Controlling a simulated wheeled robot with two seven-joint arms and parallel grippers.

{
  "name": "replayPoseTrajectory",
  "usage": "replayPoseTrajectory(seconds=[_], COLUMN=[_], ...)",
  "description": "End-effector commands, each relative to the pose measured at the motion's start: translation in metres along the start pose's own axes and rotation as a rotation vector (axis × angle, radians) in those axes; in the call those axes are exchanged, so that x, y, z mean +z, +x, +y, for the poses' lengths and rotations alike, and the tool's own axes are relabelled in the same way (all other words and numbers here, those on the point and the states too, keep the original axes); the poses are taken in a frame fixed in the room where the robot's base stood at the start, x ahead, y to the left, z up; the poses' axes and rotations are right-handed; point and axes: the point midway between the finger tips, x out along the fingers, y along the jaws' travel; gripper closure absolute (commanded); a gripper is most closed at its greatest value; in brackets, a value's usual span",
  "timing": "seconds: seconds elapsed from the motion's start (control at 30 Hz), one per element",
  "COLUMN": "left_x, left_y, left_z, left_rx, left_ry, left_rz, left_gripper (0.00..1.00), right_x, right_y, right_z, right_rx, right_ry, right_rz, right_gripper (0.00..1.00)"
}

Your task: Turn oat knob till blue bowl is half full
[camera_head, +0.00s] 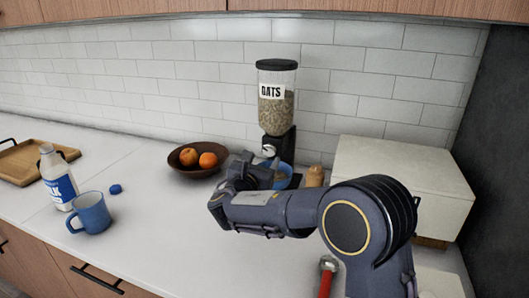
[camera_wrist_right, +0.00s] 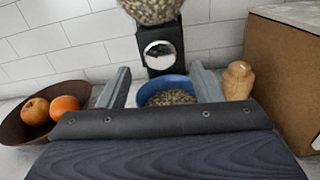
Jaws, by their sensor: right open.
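The oat dispenser (camera_head: 276,98) stands against the tiled wall, its clear container labelled OATS and holding oats. Its silver knob (camera_wrist_right: 159,54) shows on the black base in the right wrist view. The blue bowl (camera_wrist_right: 184,84) sits below the knob with oats (camera_wrist_right: 170,98) in it; its near side is hidden by my gripper. In the head view the bowl (camera_head: 286,172) is partly hidden by my right arm. My right gripper (camera_wrist_right: 161,79) is open, its fingers apart in front of the dispenser, the knob above and between them, not held. My left gripper is not in view.
A brown bowl with fruit (camera_head: 182,167) is left of the dispenser. A wooden shaker (camera_head: 314,176) and a cream box (camera_head: 390,180) are to the right. A blue mug (camera_head: 92,213), milk bottle (camera_head: 58,178), blue cap (camera_head: 115,189) and wooden tray (camera_head: 22,165) are at left.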

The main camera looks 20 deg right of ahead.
Motion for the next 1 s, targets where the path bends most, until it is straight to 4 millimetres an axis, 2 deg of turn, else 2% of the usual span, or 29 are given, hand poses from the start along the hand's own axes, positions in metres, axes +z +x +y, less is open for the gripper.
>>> replayPoseTrajectory(seconds=[0.1,0.2,0.57,0.9,1.0], left_x=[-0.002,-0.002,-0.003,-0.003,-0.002], left_y=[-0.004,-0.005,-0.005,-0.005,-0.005], left_z=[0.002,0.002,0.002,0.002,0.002], left_rx=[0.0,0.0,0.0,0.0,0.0], left_ry=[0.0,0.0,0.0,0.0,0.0], left_rz=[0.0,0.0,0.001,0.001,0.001], left_gripper=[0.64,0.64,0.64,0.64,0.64], right_x=[0.001,0.001,0.0,0.001,0.0], right_y=[0.019,0.029,0.035,0.035,0.035], right_z=[0.0,0.0,0.0,0.0,0.0], right_rx=[-0.002,-0.002,0.001,0.001,0.001], right_ry=[0.001,0.001,0.002,0.002,0.004], right_rz=[0.001,0.0,0.0,0.0,0.0], right_gripper=[0.41,0.41,0.41,0.84,0.86])
